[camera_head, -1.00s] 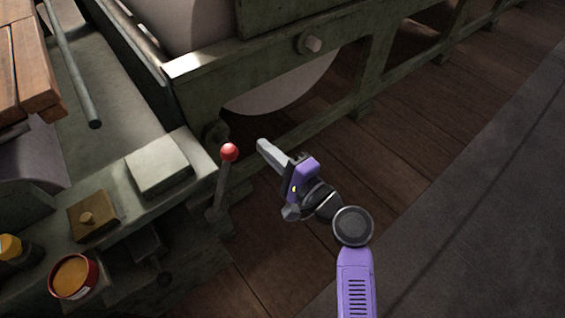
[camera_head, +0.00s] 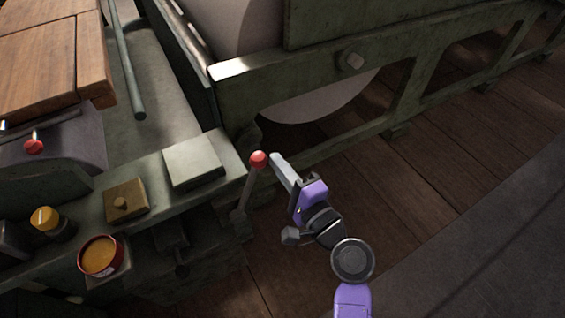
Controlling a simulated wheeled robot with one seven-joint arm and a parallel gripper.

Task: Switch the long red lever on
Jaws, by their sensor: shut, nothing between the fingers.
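The long lever (camera_head: 250,188) has a thin metal shaft and a red ball knob (camera_head: 258,159) on top. It rises from the side of the green machine, left of the picture's middle, nearly upright and leaning a little right at the top. My gripper (camera_head: 275,158) is shut and empty. Its fingertips are just right of the red knob; I cannot tell whether they touch it. My arm comes up from the lower right. The lever's foot lies in shadow.
The green machine frame (camera_head: 310,85) runs across behind the lever. A pale block (camera_head: 192,162), a wooden block with a knob (camera_head: 126,201), a red tin (camera_head: 101,256) and a yellow-capped jar (camera_head: 46,218) stand on the ledge at left. Wooden floor (camera_head: 440,175) is clear at right.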

